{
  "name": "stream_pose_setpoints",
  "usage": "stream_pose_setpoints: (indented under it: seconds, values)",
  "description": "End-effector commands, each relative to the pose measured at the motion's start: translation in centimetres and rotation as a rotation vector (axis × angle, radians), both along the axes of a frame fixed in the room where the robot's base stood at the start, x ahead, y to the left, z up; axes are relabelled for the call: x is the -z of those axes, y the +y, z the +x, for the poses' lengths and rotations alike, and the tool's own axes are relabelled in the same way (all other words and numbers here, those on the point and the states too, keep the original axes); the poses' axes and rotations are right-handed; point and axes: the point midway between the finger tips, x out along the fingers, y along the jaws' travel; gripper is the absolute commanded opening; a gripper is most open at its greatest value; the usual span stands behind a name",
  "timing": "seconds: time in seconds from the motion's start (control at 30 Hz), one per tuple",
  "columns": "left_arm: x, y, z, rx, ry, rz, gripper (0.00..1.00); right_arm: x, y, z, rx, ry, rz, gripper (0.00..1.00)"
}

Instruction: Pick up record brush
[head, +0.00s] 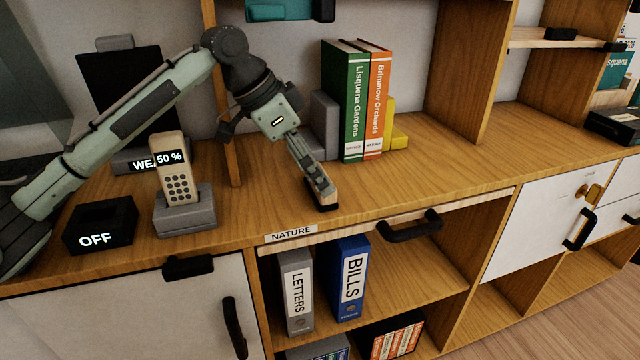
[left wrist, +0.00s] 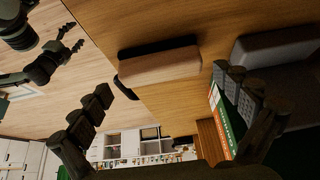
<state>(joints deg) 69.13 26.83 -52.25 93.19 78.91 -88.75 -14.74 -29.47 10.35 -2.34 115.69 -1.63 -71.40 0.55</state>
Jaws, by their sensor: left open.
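The record brush, a wooden block with a black pad, lies on the wooden sideboard top near its front edge. It shows in the head view (head: 328,194) and in the left wrist view (left wrist: 160,66). My left gripper (head: 312,180) reaches down from above at the brush and partly covers it in the head view. In the left wrist view its open fingers (left wrist: 165,105) stand wide apart, with the brush ahead of the gap, not gripped. My right gripper (left wrist: 74,38) shows small at the upper left of the left wrist view, its fingers apart and empty.
A phone (head: 175,170) in a grey dock and a black OFF box (head: 100,225) stand left. A black handle (head: 410,227) sticks out below the front edge.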

Motion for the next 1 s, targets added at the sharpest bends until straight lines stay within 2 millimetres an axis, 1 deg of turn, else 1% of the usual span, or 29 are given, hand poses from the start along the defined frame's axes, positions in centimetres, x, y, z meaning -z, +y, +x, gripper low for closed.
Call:
stream_pose_setpoints:
  seconds: [0.03, 0.13, 0.37, 0.5, 0.7, 1.0]
  values:
    - [0.8, -0.4, 0.0, 0.001, 0.003, 0.000, 1.00, 0.0, 0.1, 0.0, 0.000, -0.001, 0.001, 0.59]
    - [1.7, -0.9, 0.2, 0.001, 0.002, -0.001, 1.00, 0.0, 0.1, 0.1, -0.001, -0.003, 0.001, 0.59]
    - [1.9, -1.0, 0.3, 0.000, 0.000, 0.000, 1.00, -0.3, 0.3, 0.7, 0.002, -0.013, 0.007, 0.59]
    - [1.8, -1.0, 0.3, 0.000, 0.000, 0.000, 0.83, -0.4, 0.4, 1.1, 0.003, -0.019, 0.008, 0.59]
    - [1.8, -1.0, 0.3, 0.000, 0.000, 0.000, 0.58, -0.4, 0.4, 1.0, 0.003, -0.018, 0.008, 0.59]
    - [1.6, -1.0, 0.3, 0.000, 0.000, -0.001, 0.57, -0.1, 0.3, 0.5, 0.002, -0.008, 0.007, 0.59]
